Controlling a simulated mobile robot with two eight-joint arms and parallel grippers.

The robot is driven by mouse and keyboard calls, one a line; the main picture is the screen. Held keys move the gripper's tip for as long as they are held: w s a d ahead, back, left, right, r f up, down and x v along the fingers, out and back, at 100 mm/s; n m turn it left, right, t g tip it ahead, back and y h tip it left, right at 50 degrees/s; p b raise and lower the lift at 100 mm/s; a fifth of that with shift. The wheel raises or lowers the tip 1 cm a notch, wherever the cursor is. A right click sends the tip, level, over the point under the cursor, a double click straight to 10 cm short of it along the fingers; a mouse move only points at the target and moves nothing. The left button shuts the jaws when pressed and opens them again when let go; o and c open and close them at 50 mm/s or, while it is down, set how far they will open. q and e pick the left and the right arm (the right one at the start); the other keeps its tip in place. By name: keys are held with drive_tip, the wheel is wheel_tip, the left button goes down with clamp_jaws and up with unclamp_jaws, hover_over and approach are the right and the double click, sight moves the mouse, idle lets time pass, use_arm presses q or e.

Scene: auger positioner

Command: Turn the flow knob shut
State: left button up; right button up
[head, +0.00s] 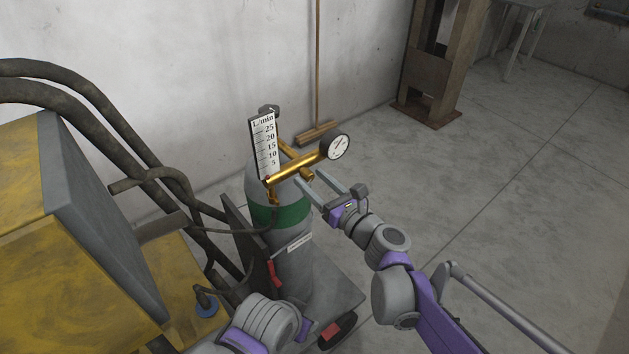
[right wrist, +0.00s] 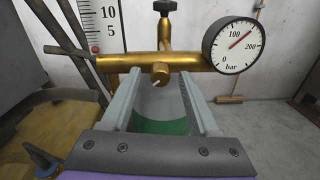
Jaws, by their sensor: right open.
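The flow knob (right wrist: 160,74) is a small brass knob with a pale mark, on the front of the brass regulator body (right wrist: 125,65). It also shows in the head view (head: 307,174). My right gripper (head: 310,176) is open, its two pale fingers pointing at the regulator. In the right wrist view the fingertips (right wrist: 160,78) appear to the left and right of the knob, with gaps on both sides. I cannot tell how deep they reach. The flow scale (head: 263,146) is marked L/min; a red ball (right wrist: 97,49) shows near its bottom. My left gripper is not visible.
The regulator sits on a grey cylinder (head: 292,258) with a green band. A round pressure gauge (head: 335,147) juts out right of the knob. A black knob (right wrist: 164,7) is behind. Yellow machinery (head: 60,230) and dark hoses crowd the left; the floor at right is open.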

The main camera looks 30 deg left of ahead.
clamp_jaws()
